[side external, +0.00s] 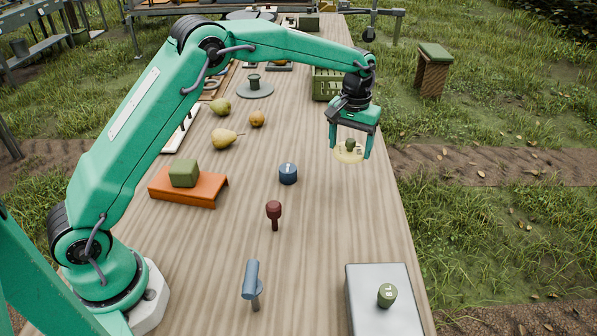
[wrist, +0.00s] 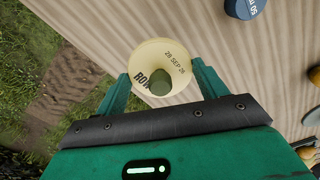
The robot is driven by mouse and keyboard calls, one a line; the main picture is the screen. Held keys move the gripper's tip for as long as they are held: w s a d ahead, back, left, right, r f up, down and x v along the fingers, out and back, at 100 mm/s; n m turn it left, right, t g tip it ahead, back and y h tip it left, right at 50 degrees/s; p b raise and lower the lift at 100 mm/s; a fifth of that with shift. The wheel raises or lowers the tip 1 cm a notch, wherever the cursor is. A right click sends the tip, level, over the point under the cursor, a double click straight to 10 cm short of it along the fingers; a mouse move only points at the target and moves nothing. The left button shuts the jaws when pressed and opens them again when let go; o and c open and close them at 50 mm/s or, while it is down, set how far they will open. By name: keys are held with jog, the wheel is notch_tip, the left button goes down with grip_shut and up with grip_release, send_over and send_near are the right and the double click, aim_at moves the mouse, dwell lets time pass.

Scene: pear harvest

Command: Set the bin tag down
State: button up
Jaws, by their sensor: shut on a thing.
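The bin tag (side external: 340,156) is a pale yellow round disc with a small dark green knob on top. It also shows in the wrist view (wrist: 178,52), with "28 SEP 26" and part of "ROW" printed on it. My gripper (side external: 350,147) is shut on it, with one green finger at each side of the disc. The tag is about level over the right part of the table, near its edge. I cannot tell whether its underside touches the wood.
A blue weight-like cylinder (side external: 288,174), a dark red knobbed peg (side external: 274,212) and a blue-headed tool (side external: 251,280) stand left and front. A grey block (side external: 362,310) bears a green knob (side external: 388,295). A green crate (side external: 326,86) stands behind. Bare table (side external: 345,210) lies in front.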

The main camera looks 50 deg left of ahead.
send_over(330, 162)
notch_tip(330, 162, down, 7)
jog(key=shift+r, duration=0.1)
jog(key=shift+f, duration=2.05)
jog(key=shift+f, duration=0.1)
jog(key=o, duration=1)
jog(key=shift+c, duration=0.2)
notch_tip(330, 162, up, 12)
jog(key=shift+d, duration=0.1)
